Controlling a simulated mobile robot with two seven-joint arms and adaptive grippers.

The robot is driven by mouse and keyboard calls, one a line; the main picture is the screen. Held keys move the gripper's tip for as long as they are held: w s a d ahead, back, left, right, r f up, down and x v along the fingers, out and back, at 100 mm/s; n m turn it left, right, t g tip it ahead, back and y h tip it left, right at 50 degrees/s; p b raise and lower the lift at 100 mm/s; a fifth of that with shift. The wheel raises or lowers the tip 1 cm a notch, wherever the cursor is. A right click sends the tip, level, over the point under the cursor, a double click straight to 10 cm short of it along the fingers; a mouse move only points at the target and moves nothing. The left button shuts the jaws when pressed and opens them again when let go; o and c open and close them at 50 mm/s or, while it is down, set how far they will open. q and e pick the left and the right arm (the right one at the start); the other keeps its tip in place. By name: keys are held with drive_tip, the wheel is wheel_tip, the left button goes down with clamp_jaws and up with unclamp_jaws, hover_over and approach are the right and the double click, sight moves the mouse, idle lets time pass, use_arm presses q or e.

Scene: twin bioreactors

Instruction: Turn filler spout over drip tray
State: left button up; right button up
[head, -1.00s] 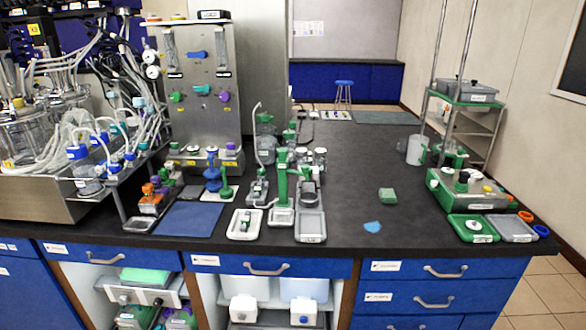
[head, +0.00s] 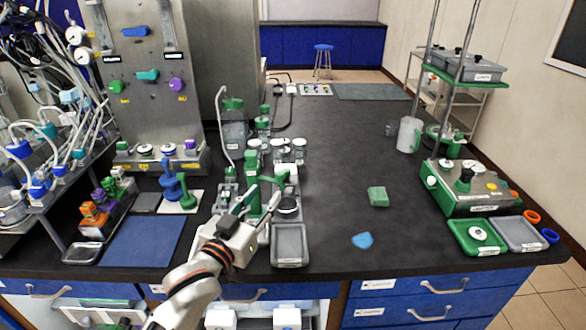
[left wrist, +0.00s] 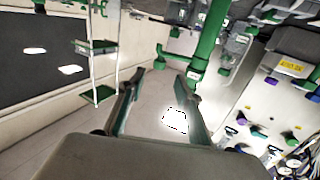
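The green filler post (head: 253,172) stands near the front of the black bench, with its green spout arm (head: 284,178) reaching right. A grey drip tray (head: 290,259) lies in front of it at the bench edge. My left gripper (head: 258,196) comes in from the front left, and its fingers are spread close to the filler. It hides part of the filler's base. In the left wrist view my left gripper (left wrist: 160,88) is open, with nothing between the fingers. There the green filler (left wrist: 209,45) stands just beyond the right fingertip; I cannot tell whether they touch. My right gripper is not in view.
A clear bottle (head: 234,128) and several capped jars stand behind the filler. A blue mat (head: 142,241) lies to the left. A green block (head: 378,196) and a blue piece (head: 362,240) lie to the right, with free bench around them.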

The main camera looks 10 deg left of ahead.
sight(278, 177)
use_arm(q)
drive_tip(key=shift+w+d+r, duration=0.1)
drive_tip(key=shift+w+d, duration=0.1)
drive_tip(key=shift+w, duration=1.05)
drive_tip(key=shift+w+d, duration=0.2)
drive_tip(key=shift+w, duration=1.1)
drive_tip(key=shift+w+d+r, duration=0.1)
drive_tip(key=shift+w+d, duration=0.1)
drive_tip(key=shift+w, duration=1.05)
clamp_jaws()
